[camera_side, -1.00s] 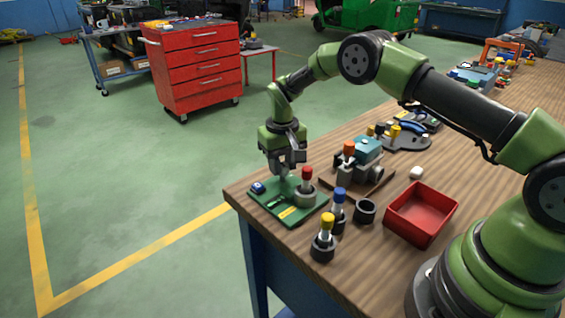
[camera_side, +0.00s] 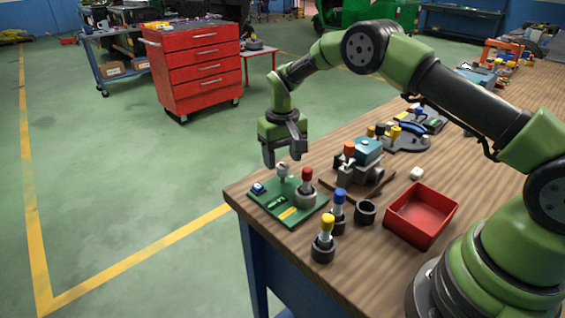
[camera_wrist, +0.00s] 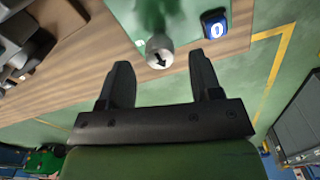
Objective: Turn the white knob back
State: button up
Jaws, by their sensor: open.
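The white knob (camera_side: 283,171) stands on a green board (camera_side: 285,214) at the table's near left corner. In the wrist view the knob's light round top (camera_wrist: 159,46) bears a dark arrow mark, and it lies just beyond and between the fingertips. My gripper (camera_side: 283,154) is open and empty above the knob, with its fingers spread apart and not touching it. Both open fingers also show in the wrist view (camera_wrist: 160,68).
A red-topped peg (camera_side: 306,182) stands on the board close right of the knob. A blue button (camera_side: 258,188) is at its left. Blue-topped (camera_side: 338,208) and yellow-topped (camera_side: 325,232) pegs stand in front, with a red tray (camera_side: 420,215) to the right.

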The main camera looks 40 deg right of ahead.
notch_tip(320, 180, up, 8)
jog(key=shift+f, duration=0.15)
dwell(0.3)
notch_tip(320, 180, up, 10)
jog(key=t, duration=0.2)
send_over(283, 165)
jog(key=s+a, duration=0.1)
jog(key=s, duration=0.3)
jog(key=s+a+r+t+y, duration=0.1)
jog(key=s+a+r, duration=0.1)
jog(key=s+r, duration=0.5)
jog(key=s+a+m+t+y, duration=0.1)
jog(key=s+t, duration=0.3)
jog(key=s, duration=1.3)
jog(key=shift+s+a, duration=0.25)
